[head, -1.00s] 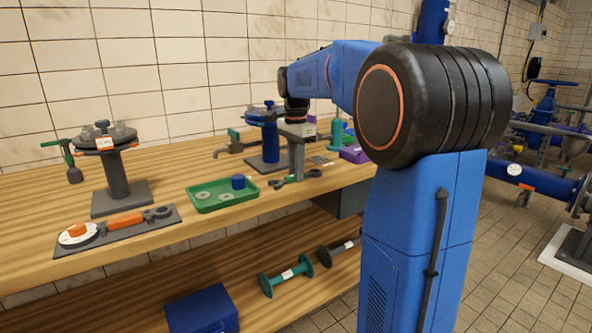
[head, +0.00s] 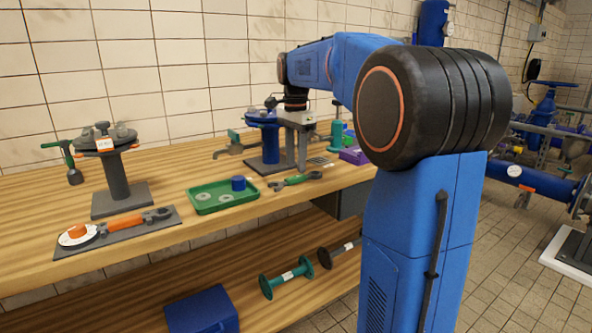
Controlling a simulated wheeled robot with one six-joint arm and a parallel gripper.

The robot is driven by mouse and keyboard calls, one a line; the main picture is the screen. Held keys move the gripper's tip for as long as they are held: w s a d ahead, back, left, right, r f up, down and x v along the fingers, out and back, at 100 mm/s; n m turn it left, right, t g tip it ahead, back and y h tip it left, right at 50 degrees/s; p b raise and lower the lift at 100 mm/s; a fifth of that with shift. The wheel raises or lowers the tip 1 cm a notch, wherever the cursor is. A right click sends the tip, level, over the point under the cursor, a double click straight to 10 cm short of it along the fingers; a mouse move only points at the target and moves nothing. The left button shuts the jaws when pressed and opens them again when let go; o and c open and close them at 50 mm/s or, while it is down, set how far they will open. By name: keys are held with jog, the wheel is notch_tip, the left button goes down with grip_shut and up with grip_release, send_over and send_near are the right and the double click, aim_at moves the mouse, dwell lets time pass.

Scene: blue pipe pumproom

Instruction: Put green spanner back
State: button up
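The green spanner (head: 295,180) lies on the wooden bench, right of the green tray. My gripper (head: 297,168) points straight down just above and behind the spanner's middle. Its two grey fingers stand apart with a gap between them, and nothing shows held in it. The fingertips seem clear of the spanner, but the exact gap is hard to tell. An orange spanner (head: 130,222) lies on a dark grey mat (head: 150,229) at the bench's front left.
The green tray (head: 205,207) holds a blue cylinder (head: 238,183) and pale rings. A blue flanged stand (head: 264,145) is close behind my gripper, left of it. A purple bin (head: 354,155) is to the right. A grey flanged stand (head: 117,170) stands left. Bench between mat and tray is clear.

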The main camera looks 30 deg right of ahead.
aim_at(296, 177)
notch_tip(296, 177, up, 8)
jog(key=shift+r, duration=0.15)
jog(key=s+a+f+n+t, duration=0.1)
jog(key=s+a+f+n, duration=0.4)
jog(key=s, duration=0.3)
jog(key=s+a+f+n+t, duration=0.1)
jog(key=s+a+f+n, duration=0.35)
jog(key=s, duration=0.35)
jog(key=s+a+f+n+t, duration=0.1)
jog(key=s+a+f+n, duration=0.1)
jog(key=s+f+n, duration=0.2)
jog(key=s+a+f+n+t, duration=0.1)
jog(key=s+a+f+n, duration=0.2)
jog(key=s+f, duration=0.7)
notch_tip(296, 177, down, 3)
jog(key=shift+a+r+n+t, duration=0.2)
jog(key=shift+a+n+t, duration=0.2)
jog(key=shift+n, duration=0.15)
